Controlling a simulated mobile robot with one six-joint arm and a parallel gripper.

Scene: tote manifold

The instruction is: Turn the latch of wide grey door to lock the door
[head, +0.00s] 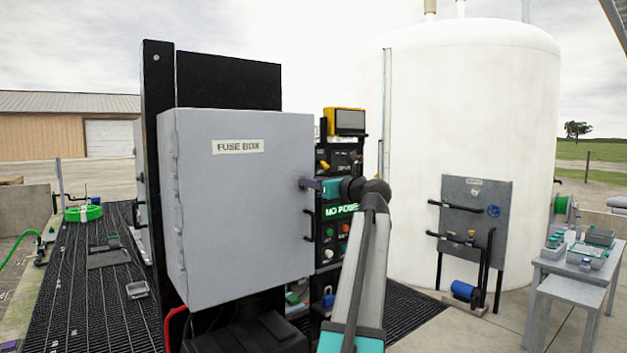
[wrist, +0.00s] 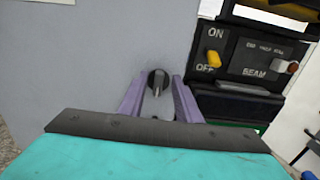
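The wide grey door (head: 235,215) of the box labelled "FUSE BOX" fills the middle left of the head view and looks closed. In the wrist view the grey door (wrist: 90,65) fills the left side. Its latch (wrist: 158,83), a small dark round knob with a lighter bar standing about upright, sits near the door's right edge. My gripper (wrist: 160,88) has its two purple fingers apart, one on each side of the latch. I cannot tell whether they touch it. In the head view my gripper (head: 306,184) is at the door's right edge, and the latch is hidden.
A control panel (head: 340,160) with a lit "NO POWER" sign stands right of the door. In the wrist view a yellow ON/OFF switch (wrist: 213,59) is close to the right finger. A white tank (head: 470,120) and a grey table (head: 590,262) stand further right.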

